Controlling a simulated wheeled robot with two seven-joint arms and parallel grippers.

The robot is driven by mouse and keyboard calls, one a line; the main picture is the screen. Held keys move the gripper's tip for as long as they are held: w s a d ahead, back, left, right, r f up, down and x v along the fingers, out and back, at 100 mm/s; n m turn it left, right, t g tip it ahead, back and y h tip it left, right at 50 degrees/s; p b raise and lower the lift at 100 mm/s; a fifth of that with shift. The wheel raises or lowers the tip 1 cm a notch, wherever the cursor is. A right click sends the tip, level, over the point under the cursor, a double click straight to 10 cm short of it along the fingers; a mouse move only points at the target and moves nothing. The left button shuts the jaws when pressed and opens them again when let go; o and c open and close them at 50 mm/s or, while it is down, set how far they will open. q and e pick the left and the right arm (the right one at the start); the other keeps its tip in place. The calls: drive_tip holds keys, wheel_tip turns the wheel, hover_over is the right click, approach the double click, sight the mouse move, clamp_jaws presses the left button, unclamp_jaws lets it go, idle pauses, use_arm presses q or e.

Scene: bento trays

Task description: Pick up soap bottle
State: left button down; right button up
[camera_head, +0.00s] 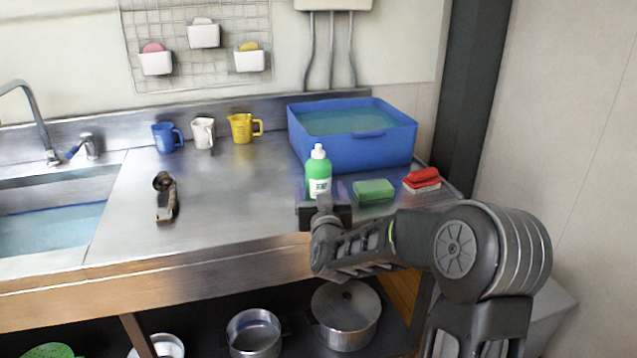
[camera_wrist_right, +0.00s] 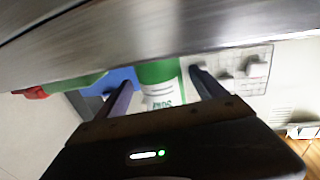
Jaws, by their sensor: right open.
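The soap bottle (camera_head: 318,177) is green with a white cap and a white label. It stands upright on the steel counter, in front of the blue basin. My right gripper (camera_head: 325,208) is just in front of the bottle and hides its lowest part. In the right wrist view the bottle (camera_wrist_right: 160,88) shows between the two spread fingers of my right gripper (camera_wrist_right: 162,79), and I see no finger closed on it. How far the fingertips reach beside the bottle is unclear. My left gripper is not in view.
A green sponge (camera_head: 374,190) and a red-topped brush (camera_head: 422,180) lie right of the bottle. The blue basin (camera_head: 360,155) stands close behind. Blue, white and yellow mugs (camera_head: 242,128) stand farther back. A dark-handled tool (camera_head: 166,198) lies left. The counter between is clear.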

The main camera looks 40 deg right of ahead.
sight(317, 182)
drive_tip(key=x, duration=0.4)
drive_tip(key=shift+w, duration=0.2)
idle(0.3)
clamp_jaws()
idle(0.8)
